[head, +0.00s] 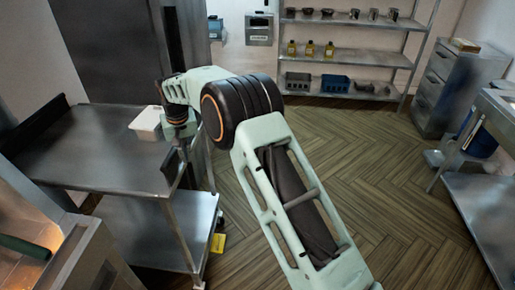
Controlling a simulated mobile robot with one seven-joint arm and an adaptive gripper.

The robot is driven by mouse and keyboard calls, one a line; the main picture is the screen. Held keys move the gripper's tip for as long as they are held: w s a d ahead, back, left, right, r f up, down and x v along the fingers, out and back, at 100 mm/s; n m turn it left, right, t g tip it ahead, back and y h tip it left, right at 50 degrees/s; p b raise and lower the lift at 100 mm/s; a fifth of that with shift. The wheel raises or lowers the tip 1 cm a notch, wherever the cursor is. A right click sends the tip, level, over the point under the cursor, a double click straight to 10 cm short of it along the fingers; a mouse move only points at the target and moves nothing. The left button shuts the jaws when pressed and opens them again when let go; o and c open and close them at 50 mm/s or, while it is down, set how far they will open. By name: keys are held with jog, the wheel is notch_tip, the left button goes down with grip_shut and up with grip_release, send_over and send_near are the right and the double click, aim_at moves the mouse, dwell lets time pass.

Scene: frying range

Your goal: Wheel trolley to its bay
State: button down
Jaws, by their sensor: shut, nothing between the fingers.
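A steel two-level unit, which looks like the trolley (95,150), stands at the left with a flat top and a lower shelf (150,225). A dark caster or foot shows by its right side, and a pale foot at its near corner. My gripper (183,140) points down at the far right part of its top, beside a white tray (148,119). The fingers are small and dark in the picture; they look shut with nothing held. I cannot tell whether they touch the unit. No bay is clearly marked in view.
A small yellow tag (218,243) lies on the floor beside the unit. Wooden floor (390,190) is open in the middle and right.

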jog(key=shift+d, duration=0.9)
jog(key=w+a+p+v, duration=0.1)
jog(key=w+p+v, duration=0.1)
jog(key=p+v, duration=0.4)
jog(key=v, duration=0.5)
jog(key=shift+p, duration=0.35)
jog(key=shift+r, duration=0.1)
